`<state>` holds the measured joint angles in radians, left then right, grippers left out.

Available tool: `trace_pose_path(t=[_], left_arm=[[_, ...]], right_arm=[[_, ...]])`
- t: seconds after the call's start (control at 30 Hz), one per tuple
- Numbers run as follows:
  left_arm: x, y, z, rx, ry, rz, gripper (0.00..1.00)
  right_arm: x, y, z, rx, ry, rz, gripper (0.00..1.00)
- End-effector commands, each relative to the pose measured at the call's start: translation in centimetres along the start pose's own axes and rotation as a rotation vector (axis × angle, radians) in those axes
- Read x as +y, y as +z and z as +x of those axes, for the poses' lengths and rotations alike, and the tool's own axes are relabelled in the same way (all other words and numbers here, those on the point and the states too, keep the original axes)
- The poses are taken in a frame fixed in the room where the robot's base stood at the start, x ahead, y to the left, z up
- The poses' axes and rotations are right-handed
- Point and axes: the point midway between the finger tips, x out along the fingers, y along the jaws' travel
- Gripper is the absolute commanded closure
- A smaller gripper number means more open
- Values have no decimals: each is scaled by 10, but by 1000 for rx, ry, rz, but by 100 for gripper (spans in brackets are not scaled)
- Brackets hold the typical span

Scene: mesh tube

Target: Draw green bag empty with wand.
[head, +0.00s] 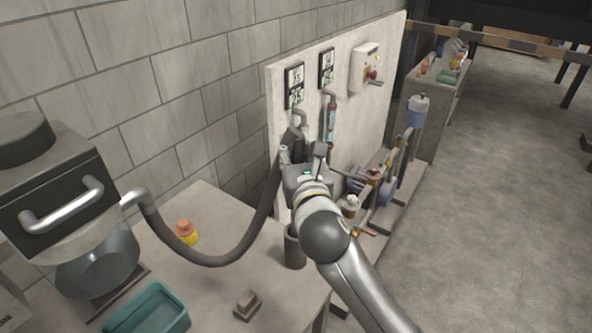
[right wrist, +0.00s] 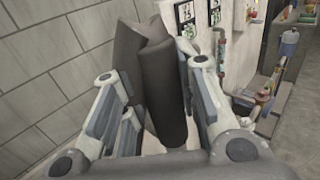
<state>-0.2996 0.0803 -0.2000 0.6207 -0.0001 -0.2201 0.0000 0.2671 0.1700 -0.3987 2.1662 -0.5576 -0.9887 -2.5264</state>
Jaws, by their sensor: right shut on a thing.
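The wand (right wrist: 165,90) is a dark grey tube, seen large between my fingers in the right wrist view. My right gripper (head: 298,150) is shut on it, above the bench's right end and in front of the pale panel. A dark hose (head: 205,260) runs from the gripper area down in a loop to the machine at the left. The gripper and arm hide much of the wand in the head view. A teal-green open-topped container (head: 150,308) sits at the bench's front left; I cannot tell whether it is the green bag. My left gripper is not in view.
A machine (head: 60,200) with a handle and clear bowl stands at the left. An orange-yellow item (head: 186,232), a small block (head: 248,304) and a dark cylinder (head: 294,248) stand on the bench (head: 215,290). Pipes and valves (head: 375,185) lie right of my gripper.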

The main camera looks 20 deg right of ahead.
Motion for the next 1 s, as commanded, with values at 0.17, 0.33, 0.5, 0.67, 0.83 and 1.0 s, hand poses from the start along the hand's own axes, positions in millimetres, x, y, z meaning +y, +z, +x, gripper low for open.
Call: trace_pose_path(t=[0.17, 0.33, 0.5, 0.67, 0.83, 1.0], left_arm=[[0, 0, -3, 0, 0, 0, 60], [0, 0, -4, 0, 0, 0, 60], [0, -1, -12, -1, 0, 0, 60], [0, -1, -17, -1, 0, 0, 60], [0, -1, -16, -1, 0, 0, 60], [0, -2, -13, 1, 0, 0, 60]], right_arm=[[0, 35, 0, -6, 0, 0, 100], [0, 53, 0, -4, -1, 1, 100], [0, 64, 0, 0, 0, -2, 100], [0, 63, 0, -1, -1, 0, 100], [0, 62, 0, -1, 0, 1, 100], [-4, 48, -4, 1, -4, 4, 100]])
